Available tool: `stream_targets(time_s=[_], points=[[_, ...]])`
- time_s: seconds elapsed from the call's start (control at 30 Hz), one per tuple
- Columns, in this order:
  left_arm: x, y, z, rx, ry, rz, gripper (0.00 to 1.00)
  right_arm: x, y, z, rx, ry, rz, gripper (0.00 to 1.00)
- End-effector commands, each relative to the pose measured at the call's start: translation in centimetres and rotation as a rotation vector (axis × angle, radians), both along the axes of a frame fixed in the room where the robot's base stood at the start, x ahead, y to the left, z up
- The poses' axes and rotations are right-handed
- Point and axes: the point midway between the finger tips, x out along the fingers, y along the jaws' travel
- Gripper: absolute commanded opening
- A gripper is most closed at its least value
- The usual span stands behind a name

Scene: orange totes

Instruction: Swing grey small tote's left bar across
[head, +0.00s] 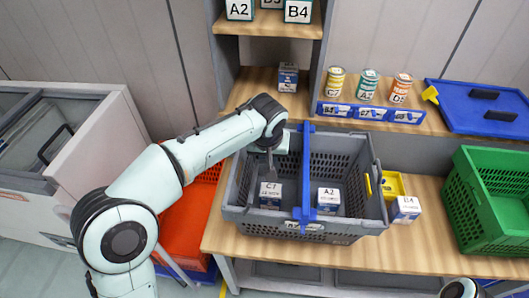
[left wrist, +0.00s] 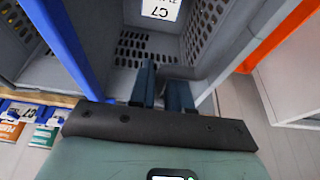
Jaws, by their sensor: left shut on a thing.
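The grey small tote (head: 345,232) stands on the wooden bench, with perforated walls. A blue bar (head: 306,165) runs across its middle from back to front; it also shows at the left of the left wrist view (left wrist: 62,40). My left gripper (head: 270,166) reaches down over the tote's left half, near the back. In the left wrist view its two fingers (left wrist: 163,88) are closed around a grey bar (left wrist: 195,73), which appears to be the tote's left bar. The grip is partly hidden in the head view by the arm. My right gripper is out of view.
Inside the tote are a C7 box (head: 270,195) and an A2 box (head: 328,200), either side of the blue bar. A B4 box (head: 405,209) and yellow bin (head: 393,184) stand right of it. A green tote (head: 495,200) is far right; an orange tote (head: 190,225) is left.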

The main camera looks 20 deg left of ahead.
Motion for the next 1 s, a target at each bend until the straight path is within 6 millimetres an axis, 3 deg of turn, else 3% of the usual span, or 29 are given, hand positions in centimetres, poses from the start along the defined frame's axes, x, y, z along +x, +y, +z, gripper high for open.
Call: stream_targets(time_s=[0.77, 0.8, 0.9, 0.97, 1.0], points=[[0.1, -0.9, -1.9, 0.004, 0.012, 0.003, 0.12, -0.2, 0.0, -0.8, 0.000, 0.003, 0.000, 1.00], [0.1, -0.9, -1.9, 0.004, 0.012, 0.003, 0.26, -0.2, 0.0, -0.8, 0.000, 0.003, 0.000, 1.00], [0.1, -0.9, -1.9, 0.003, 0.010, 0.003, 0.50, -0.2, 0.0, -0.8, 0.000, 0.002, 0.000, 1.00], [0.1, -0.9, -1.8, 0.002, 0.009, 0.003, 0.64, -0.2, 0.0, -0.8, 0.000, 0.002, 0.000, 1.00], [0.1, -0.9, -1.8, 0.003, 0.008, 0.003, 0.64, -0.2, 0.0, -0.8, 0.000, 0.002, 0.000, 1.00]])
